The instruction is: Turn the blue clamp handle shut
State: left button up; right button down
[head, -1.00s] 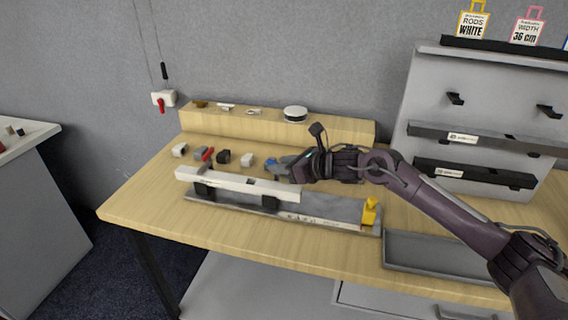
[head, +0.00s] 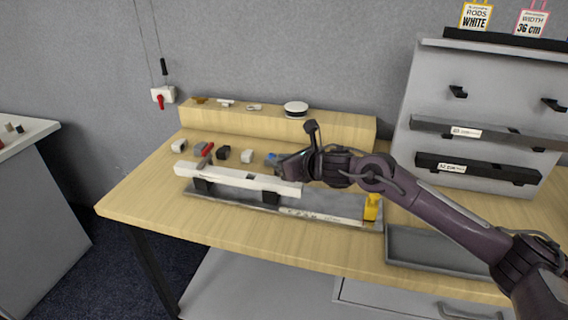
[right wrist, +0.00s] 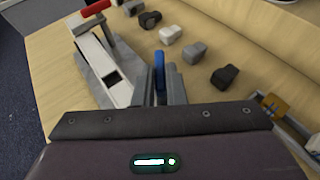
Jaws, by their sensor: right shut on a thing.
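The blue clamp handle (right wrist: 159,72) stands between the two fingers of my right gripper (right wrist: 162,92) in the right wrist view. The gripper is shut on it. In the head view only a small blue part (head: 271,157) shows at the tip of my right gripper (head: 280,165), behind the right end of the white bar (head: 240,180). The clamp's body is mostly hidden by the gripper. A red handle (head: 207,149) stands at the bar's left end and also shows in the right wrist view (right wrist: 95,8). My left gripper is not in view.
The bar rests on dark blocks on a grey plate (head: 330,205) with a yellow stop (head: 372,207) at its right end. Several small grey, black and white blocks lie behind the bar. A grey tray (head: 440,240) is at the front right. A wooden ledge (head: 340,127) runs behind.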

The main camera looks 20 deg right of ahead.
jog(key=m+h+b, duration=0.1)
jog(key=m+h, duration=0.1)
jog(key=a+m+h+b, duration=0.1)
jog(key=m+h+b, duration=0.1)
jog(key=h, duration=0.1)
jog(key=m+h+b, duration=0.1)
jog(key=m+h, duration=0.1)
jog(key=shift+a+f+t+b, duration=0.1)
jog(key=shift+a+t+b, duration=0.2)
jog(key=shift+a+t, duration=0.1)
jog(key=shift+a+m+g+h+b, duration=0.15)
jog(key=shift+m+g+h+b, duration=0.15)
jog(key=shift+m+h, duration=0.75)
jog(key=shift+w+a+m+g+h, duration=0.15)
jog(key=shift+m+g+h, duration=0.25)
jog(key=shift+m+h, duration=0.55)
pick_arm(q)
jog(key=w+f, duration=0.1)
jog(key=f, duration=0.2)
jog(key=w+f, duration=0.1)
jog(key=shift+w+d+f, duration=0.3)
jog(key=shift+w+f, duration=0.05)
pick_arm(e)
jog(key=shift+m+g+h, duration=0.4)
jog(key=shift+m+h, duration=0.1)
jog(key=c, duration=1.5)
grip_release()
